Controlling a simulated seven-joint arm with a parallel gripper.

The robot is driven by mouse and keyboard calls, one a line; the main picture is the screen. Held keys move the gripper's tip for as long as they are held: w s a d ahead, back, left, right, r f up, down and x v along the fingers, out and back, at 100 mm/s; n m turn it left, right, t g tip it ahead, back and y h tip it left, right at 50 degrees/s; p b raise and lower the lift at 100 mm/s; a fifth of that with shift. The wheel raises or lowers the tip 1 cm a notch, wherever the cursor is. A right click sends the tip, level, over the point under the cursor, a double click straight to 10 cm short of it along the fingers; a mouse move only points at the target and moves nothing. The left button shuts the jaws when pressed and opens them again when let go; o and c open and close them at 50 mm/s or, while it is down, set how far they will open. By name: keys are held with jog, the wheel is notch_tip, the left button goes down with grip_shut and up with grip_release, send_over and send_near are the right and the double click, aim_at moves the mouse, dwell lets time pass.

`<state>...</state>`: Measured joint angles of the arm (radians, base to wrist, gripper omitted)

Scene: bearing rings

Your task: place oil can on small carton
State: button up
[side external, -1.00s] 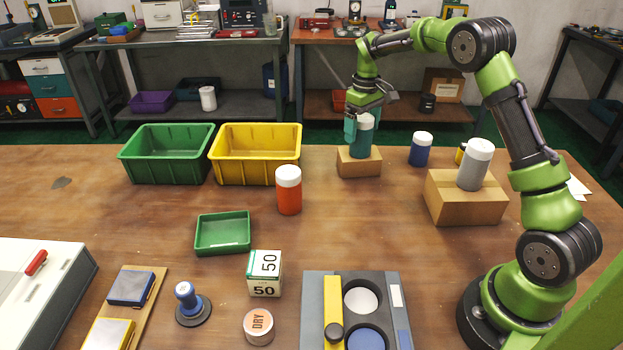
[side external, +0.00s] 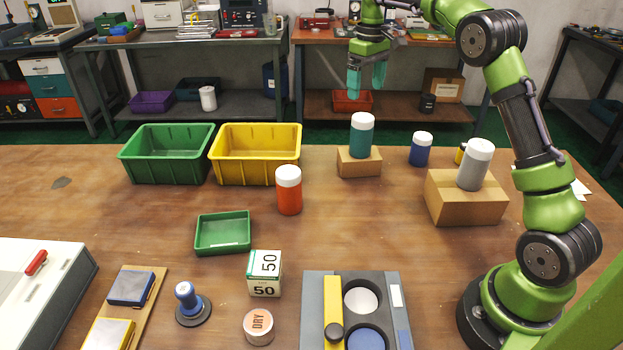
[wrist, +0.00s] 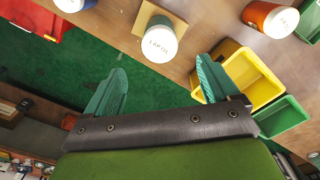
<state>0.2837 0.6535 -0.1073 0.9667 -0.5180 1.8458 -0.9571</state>
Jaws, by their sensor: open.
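The oil can, teal with a white lid (side external: 360,140), stands upright on the small carton (side external: 358,167) at the back of the table. In the wrist view its lettered lid (wrist: 159,44) shows end-on, with part of the small carton (wrist: 145,18) behind it. My gripper (side external: 367,84) is open and empty, raised above the can and apart from it. In the wrist view its teal fingers (wrist: 162,66) are spread, with the lid beyond their tips.
A larger carton (side external: 465,205) with a grey can (side external: 476,165) stands to the right. A blue can (side external: 421,149) stands between the cartons. An orange can (side external: 289,190), a yellow bin (side external: 256,172) and a green bin (side external: 167,172) are to the left.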

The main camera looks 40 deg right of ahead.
jog(key=s+a+r+m+t, duration=0.1)
jog(key=s+a+r+t, duration=0.2)
jog(key=s+a+r, duration=0.7)
jog(key=s+a+f+m+t+y, duration=0.1)
jog(key=s+a+f+t, duration=0.1)
jog(key=s+a+f, duration=0.2)
jog(key=s+a+f+m+t+y, duration=0.1)
jog(key=s+a+f, duration=0.3)
jog(key=s, duration=0.7)
jog(key=a+m+t, duration=0.1)
jog(key=a, duration=0.1)
jog(key=shift+s+a+f, duration=0.25)
jog(key=shift+s+a, duration=0.05)
